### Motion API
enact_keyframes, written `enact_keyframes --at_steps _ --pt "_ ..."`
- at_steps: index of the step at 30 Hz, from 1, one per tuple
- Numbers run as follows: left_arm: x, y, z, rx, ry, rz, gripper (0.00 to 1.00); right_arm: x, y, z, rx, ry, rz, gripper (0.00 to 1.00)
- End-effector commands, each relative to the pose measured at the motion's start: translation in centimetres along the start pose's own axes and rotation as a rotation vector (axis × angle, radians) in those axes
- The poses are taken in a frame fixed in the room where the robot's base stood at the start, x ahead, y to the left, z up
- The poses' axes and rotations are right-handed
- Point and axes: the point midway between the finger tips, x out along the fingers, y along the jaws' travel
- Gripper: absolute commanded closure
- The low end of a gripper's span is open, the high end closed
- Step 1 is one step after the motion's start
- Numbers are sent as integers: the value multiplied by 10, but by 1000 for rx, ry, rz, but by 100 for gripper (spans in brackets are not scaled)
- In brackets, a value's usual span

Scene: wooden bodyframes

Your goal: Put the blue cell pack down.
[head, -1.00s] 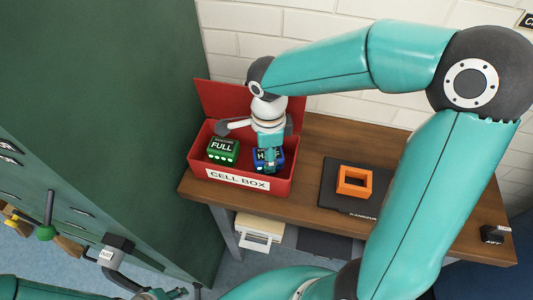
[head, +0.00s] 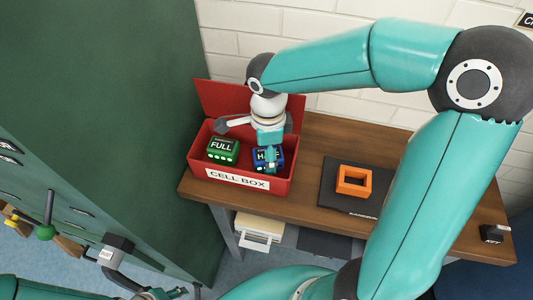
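The blue cell pack (head: 262,155), with partly hidden white lettering starting with H, is in the right half of the open red cell box (head: 204,173). My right gripper (head: 270,157) points down over it from above, with a teal finger in front of the pack's face. The rest of the grip is hidden, so I cannot tell whether it still clasps the pack. A green cell pack (head: 222,150) marked FULL stands in the box's left half, apart from the blue one. My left gripper (head: 172,294) is low at the bottom edge, away from the box; its fingers are too small to read.
The box stands on the left end of a wooden bench (head: 314,137), its lid up at the back. An orange square frame (head: 354,181) lies on a dark mat (head: 336,206) to the right. A green cabinet (head: 110,100) rises on the left. My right arm spans the bench's right side.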

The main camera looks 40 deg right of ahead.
Motion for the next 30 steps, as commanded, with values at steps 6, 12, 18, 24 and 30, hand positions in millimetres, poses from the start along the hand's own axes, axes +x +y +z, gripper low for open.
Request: enact_keyframes --at_steps 6,12,18,24,30 --pt "3 -1 0 0 -1 0 60 -35 -1 1 -1 -3 -5 26" --pt "3 -1 0 0 -1 0 60 -61 0 1 -2 -1 -3 26" --pt "3 -1 0 0 -1 0 60 -68 0 0 -1 0 0 26" --pt "3 -1 0 0 -1 0 60 -68 0 0 -2 0 0 26" --pt "3 -1 0 0 -1 0 60 -68 0 0 -2 0 0 26"
